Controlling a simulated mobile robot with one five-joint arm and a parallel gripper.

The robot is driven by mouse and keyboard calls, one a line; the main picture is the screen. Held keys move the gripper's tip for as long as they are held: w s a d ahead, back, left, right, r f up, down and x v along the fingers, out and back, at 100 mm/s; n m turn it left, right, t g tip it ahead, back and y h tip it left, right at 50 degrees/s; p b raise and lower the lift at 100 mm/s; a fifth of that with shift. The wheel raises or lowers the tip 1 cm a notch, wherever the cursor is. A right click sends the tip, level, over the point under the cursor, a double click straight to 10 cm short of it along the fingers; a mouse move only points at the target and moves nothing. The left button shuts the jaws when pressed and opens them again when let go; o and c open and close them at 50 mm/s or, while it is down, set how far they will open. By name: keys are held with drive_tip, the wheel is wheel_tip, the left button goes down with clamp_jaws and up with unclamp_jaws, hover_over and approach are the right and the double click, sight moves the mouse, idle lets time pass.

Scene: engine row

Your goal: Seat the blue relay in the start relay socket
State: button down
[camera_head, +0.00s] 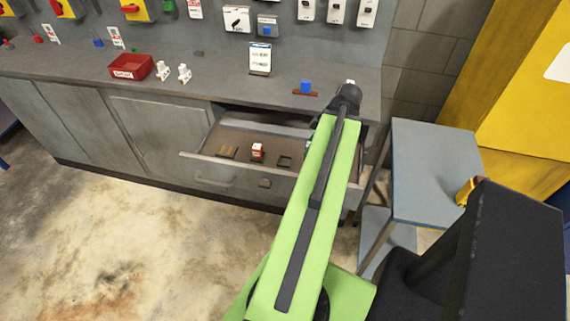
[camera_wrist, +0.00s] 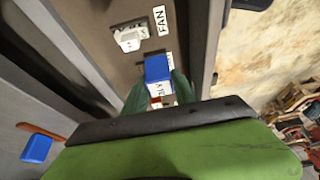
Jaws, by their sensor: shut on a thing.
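My gripper (camera_wrist: 160,80) shows in the wrist view, its green fingers closed on either side of a blue relay (camera_wrist: 157,67). The relay is low inside the open drawer (camera_head: 200,158), and white lettered surfaces show just below its blue top. The fingers and my wrist hide its lower part, so I cannot tell whether it is in a socket. I cannot make out the start relay socket by its label. In the head view my green arm covers the gripper and the right part of the drawer.
A white block (camera_wrist: 129,39) sits beside a FAN label (camera_wrist: 160,20). The drawer also holds a red-and-white piece (camera_head: 258,150) and an empty-looking dark frame (camera_head: 285,160). Another blue block (camera_head: 305,86) stands on the bench. A grey side table (camera_head: 430,170) is at right.

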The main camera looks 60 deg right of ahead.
drive_tip(key=w+f+b, duration=0.3)
drive_tip(key=w+d+f+b, duration=0.1)
drive_tip(key=w+f+b, duration=0.2)
drive_tip(key=w+f, duration=0.1)
drive_tip(key=w+f+b, duration=0.3)
drive_tip(key=f+b, duration=0.1)
drive_tip(key=shift+w+d, duration=0.15)
drive_tip(key=shift+w, duration=0.25)
drive_tip(key=shift+r, duration=0.25)
drive_tip(key=shift+f, duration=0.15)
drive_tip(key=c, duration=1.5)
unclamp_jaws()
drive_tip(key=shift+f, duration=0.1)
drive_tip(key=o, duration=0.5)
drive_tip(key=shift+r, duration=0.2)
